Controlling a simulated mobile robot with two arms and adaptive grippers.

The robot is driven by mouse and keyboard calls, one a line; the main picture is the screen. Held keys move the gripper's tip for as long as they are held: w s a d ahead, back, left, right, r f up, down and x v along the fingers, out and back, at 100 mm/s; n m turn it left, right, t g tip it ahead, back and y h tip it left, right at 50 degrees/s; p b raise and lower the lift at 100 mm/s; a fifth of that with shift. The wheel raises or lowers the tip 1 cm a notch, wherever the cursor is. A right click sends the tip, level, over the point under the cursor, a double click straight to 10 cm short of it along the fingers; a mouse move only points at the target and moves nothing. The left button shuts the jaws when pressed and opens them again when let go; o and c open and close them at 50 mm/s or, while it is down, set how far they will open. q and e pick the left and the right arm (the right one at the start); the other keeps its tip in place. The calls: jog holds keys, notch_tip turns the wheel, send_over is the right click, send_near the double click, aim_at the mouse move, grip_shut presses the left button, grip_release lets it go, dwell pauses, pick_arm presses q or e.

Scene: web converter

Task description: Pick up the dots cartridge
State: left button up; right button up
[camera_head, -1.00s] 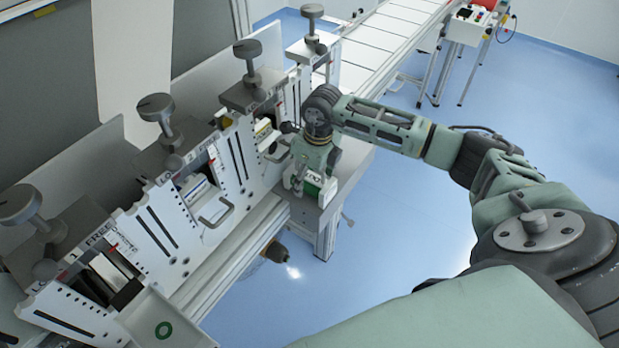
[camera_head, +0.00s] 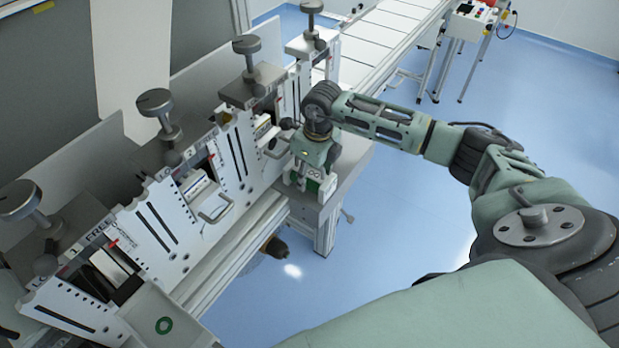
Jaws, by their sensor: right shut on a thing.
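The dots cartridge (camera_head: 328,186) is a small green and white box on the grey end table beside the machine, mostly hidden behind my right gripper. Its dots marking is too small to make out. My right gripper (camera_head: 308,184) points down over the cartridge and is shut on it. I cannot tell whether the cartridge still touches the table. My left gripper is not in view.
The grey end table (camera_head: 345,175) has a little bare room. A conveyor (camera_head: 385,35) runs off at the back. Open blue floor lies right.

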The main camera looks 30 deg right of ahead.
jog(key=shift+s+d+r+b, duration=0.1)
jog(key=shift+s+r+b, duration=0.1)
jog(key=shift+b, duration=0.3)
jog(key=shift+s+r+b, duration=0.1)
jog(key=shift+r+b, duration=0.25)
jog(key=r+b, duration=0.1)
jog(key=r, duration=0.1)
jog(key=r+b, duration=0.1)
jog(key=r, duration=0.2)
jog(key=shift+s+d+r+b, duration=0.2)
jog(key=shift+s+r+b, duration=0.1)
jog(key=shift+r+b, duration=0.1)
jog(key=s+d+b, duration=0.3)
jog(key=s+b, duration=0.1)
jog(key=s, duration=0.4)
jog(key=s+d+b, duration=0.4)
jog(key=s, duration=0.5)
jog(key=shift+s, duration=0.15)
